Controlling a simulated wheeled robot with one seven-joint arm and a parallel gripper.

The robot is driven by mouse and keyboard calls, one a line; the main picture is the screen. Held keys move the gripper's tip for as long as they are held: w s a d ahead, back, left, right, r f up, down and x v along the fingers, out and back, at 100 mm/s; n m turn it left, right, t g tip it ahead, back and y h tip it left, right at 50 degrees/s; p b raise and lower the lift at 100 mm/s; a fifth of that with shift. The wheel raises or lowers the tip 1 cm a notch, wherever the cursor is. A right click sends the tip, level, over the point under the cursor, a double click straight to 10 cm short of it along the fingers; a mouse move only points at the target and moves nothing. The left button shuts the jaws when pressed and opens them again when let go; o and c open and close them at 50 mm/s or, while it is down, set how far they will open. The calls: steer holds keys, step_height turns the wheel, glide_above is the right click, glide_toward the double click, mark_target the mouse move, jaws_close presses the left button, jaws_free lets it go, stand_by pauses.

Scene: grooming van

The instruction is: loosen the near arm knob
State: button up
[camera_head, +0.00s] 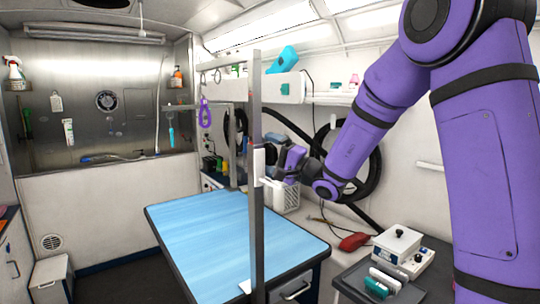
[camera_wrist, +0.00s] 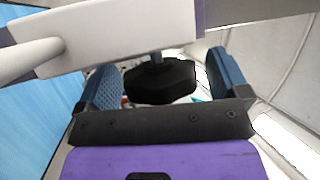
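The near arm knob (camera_wrist: 160,82) is a black lobed knob on a short stem in the wrist view, below a white clamp piece (camera_wrist: 110,38). My gripper (camera_wrist: 162,66) is open, with one blue padded finger on each side of the knob. A gap shows between the knob and the right finger; I cannot tell whether the left finger touches it. In the head view, my gripper (camera_head: 280,168) is at the near grey post (camera_head: 257,225), beside its white clamp (camera_head: 259,162). The knob cannot be made out clearly there.
The blue grooming table (camera_head: 205,235) lies below the post. A white basket (camera_head: 286,198) is behind my gripper. A dark side table (camera_head: 350,282) at right holds a white device (camera_head: 398,243) and clippers. A purple loop (camera_head: 204,112) hangs from the far arm.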

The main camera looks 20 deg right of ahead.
steer(key=v, duration=1)
steer(key=shift+s+d, duration=0.3)
step_height(320, 180, up, 5)
steer(key=w+d+n+g, duration=0.1)
steer(key=w+d+g, duration=0.2)
steer(key=g, duration=0.6)
steer(key=shift+y, duration=0.3)
steer(key=x, duration=1)
steer(key=shift+a+f, duration=0.25)
steer(key=shift+a, duration=0.1)
steer(key=c, duration=0.9)
